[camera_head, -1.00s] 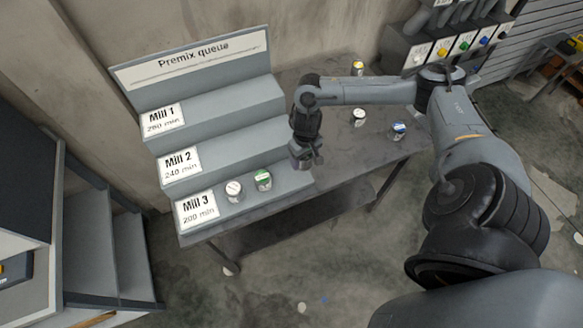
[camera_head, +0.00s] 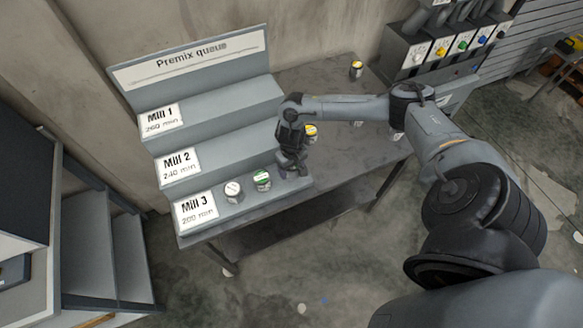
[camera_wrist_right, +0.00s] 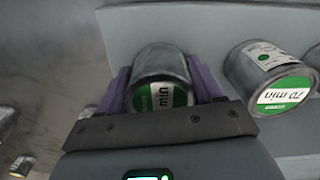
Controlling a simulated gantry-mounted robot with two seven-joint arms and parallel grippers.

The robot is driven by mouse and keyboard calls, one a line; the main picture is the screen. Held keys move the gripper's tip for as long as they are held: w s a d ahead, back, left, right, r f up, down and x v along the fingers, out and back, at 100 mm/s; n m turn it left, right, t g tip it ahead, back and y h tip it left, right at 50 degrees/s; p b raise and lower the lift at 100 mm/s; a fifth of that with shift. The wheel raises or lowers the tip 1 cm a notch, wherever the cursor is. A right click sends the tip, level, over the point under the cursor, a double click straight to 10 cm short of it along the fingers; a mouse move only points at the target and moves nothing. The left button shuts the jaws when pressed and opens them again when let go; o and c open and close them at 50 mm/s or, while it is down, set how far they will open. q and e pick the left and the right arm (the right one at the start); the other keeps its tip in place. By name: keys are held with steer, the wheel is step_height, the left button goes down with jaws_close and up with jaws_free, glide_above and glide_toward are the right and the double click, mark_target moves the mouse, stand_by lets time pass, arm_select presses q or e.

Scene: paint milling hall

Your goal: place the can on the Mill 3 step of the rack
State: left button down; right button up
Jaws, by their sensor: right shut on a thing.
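The grey rack (camera_head: 215,102) has three steps labelled Mill 1, Mill 2 and Mill 3. My right gripper (camera_head: 291,170) is at the right end of the Mill 3 step (camera_head: 208,231). In the right wrist view it is shut on a metal can (camera_wrist_right: 160,65) with a green and white label. Whether this can touches the step cannot be told. A white-topped can (camera_head: 232,191) and a green-labelled can (camera_head: 262,180) stand on the Mill 3 step, left of the gripper. The green-labelled can, reading "70 min", shows beside the held can in the wrist view (camera_wrist_right: 268,80). My left gripper is not in view.
On the dark table (camera_head: 325,85), a yellow-labelled can (camera_head: 356,69) stands at the back and another (camera_head: 311,132) just behind my right gripper. More cans there are partly hidden by my arm. A dispenser with coloured knobs (camera_head: 440,45) stands at the back right.

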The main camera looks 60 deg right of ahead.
steer(key=o, duration=0.8)
steer(key=shift+f, duration=0.15)
steer(key=o, duration=0.4)
